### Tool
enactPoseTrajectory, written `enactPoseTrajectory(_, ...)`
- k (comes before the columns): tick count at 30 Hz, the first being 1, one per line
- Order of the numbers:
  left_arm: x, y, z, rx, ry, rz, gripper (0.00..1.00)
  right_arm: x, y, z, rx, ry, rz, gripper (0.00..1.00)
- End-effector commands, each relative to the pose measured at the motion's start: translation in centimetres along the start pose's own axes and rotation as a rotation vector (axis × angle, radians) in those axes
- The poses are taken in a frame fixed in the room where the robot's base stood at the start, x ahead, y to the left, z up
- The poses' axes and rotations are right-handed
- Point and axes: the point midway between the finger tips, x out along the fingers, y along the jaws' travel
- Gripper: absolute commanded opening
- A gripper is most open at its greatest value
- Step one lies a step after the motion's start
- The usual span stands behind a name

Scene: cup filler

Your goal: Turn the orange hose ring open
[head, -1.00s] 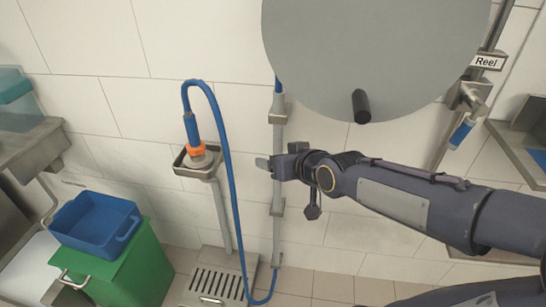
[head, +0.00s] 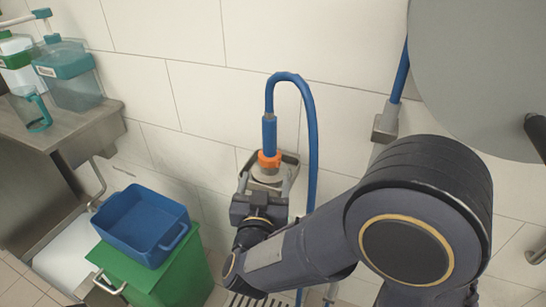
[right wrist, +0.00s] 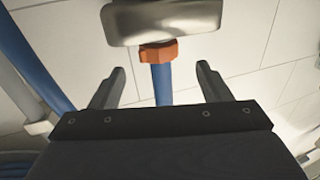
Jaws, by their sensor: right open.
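The orange hose ring (head: 270,160) sits at the lower end of the blue hose (head: 269,132), above a grey fitting in a metal holder (head: 291,158) on the wall. My right gripper (head: 267,186) is open and empty, in front of and just below the ring. In the right wrist view, the ring (right wrist: 158,53) shows centred between the open fingers (right wrist: 160,76), slightly beyond their tips and with no visible contact. The hose (right wrist: 162,84) also shows between the fingers there. My gripper and arm hide part of the holder and its post. My left gripper is not in view.
A blue tub (head: 140,225) sits on a green bin (head: 170,276) at the lower left. A steel counter (head: 75,133) with containers stands farther left. The hose loops down right of the ring. A large grey disc (head: 490,75) is at the upper right.

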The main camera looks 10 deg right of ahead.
Motion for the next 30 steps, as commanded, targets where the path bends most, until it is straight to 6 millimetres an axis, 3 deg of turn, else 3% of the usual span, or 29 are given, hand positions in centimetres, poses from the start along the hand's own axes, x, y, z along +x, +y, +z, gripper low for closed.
enactPoseTrajectory(4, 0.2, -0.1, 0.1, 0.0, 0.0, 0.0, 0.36, 1.1, 0.1, 0.0, -0.007, 0.009, 0.014, 0.71)
enactPoseTrajectory(15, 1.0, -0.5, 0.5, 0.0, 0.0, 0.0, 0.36, 6.7, 0.1, 0.0, -0.004, 0.008, 0.011, 0.71)
enactPoseTrajectory(27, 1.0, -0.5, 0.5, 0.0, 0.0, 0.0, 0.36, 7.6, 0.1, -0.1, -0.005, 0.007, 0.008, 0.71)
enactPoseTrajectory(30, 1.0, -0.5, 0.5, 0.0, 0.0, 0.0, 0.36, 7.6, 0.1, -0.1, -0.005, 0.007, 0.008, 0.58)
